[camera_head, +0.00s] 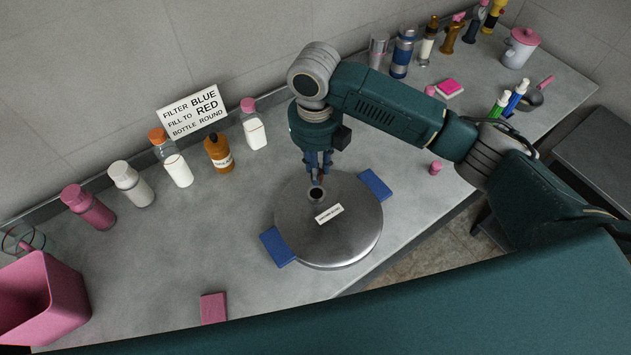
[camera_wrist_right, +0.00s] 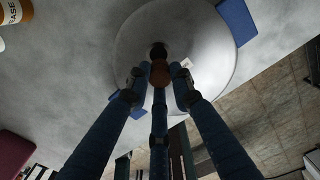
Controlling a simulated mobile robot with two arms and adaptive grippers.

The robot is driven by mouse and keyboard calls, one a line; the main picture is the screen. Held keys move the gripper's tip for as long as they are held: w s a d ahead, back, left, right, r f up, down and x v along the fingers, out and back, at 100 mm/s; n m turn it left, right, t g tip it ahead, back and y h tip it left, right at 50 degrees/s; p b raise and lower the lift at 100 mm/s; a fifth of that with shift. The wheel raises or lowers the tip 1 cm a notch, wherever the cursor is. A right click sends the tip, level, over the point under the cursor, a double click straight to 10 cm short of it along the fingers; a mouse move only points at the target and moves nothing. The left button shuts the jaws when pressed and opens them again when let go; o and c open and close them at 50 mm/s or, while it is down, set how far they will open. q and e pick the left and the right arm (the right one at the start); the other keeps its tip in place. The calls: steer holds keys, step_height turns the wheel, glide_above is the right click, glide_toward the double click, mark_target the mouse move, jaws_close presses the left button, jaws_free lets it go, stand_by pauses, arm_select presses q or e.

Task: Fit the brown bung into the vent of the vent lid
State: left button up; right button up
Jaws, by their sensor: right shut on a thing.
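The vent lid (camera_head: 350,235) is a round grey metal disc with a small label and blue handles on two sides. Its vent (camera_head: 316,194) is a dark round hole near the far edge. My right gripper (camera_head: 318,176) points down just behind the vent. It is shut on the brown bung (camera_wrist_right: 160,73), held between the fingertips, close to the vent and apart from it in the right wrist view. In that view the dark vent (camera_wrist_right: 158,50) shows just beyond the bung. The bung is mostly hidden by the fingers in the head view. My left gripper is not in view.
Several bottles stand along the wall, including a brown one (camera_head: 218,153) and a pink-capped one (camera_head: 253,124). A pink bin (camera_head: 42,298) is at the left. A pink block (camera_head: 213,308) lies near the front edge. The counter left of the lid is clear.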

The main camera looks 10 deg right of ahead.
step_height(320, 180, down, 3)
steer(key=shift+f, duration=0.1)
step_height(320, 180, down, 4)
steer(key=shift+f+p, duration=0.1)
steer(key=shift+p, duration=0.55)
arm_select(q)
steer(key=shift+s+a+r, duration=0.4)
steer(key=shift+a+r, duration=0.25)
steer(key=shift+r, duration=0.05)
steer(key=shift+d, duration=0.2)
arm_select(e)
steer(key=shift+f, duration=0.1)
steer(key=o, duration=0.9)
steer(key=shift+o, duration=0.2)
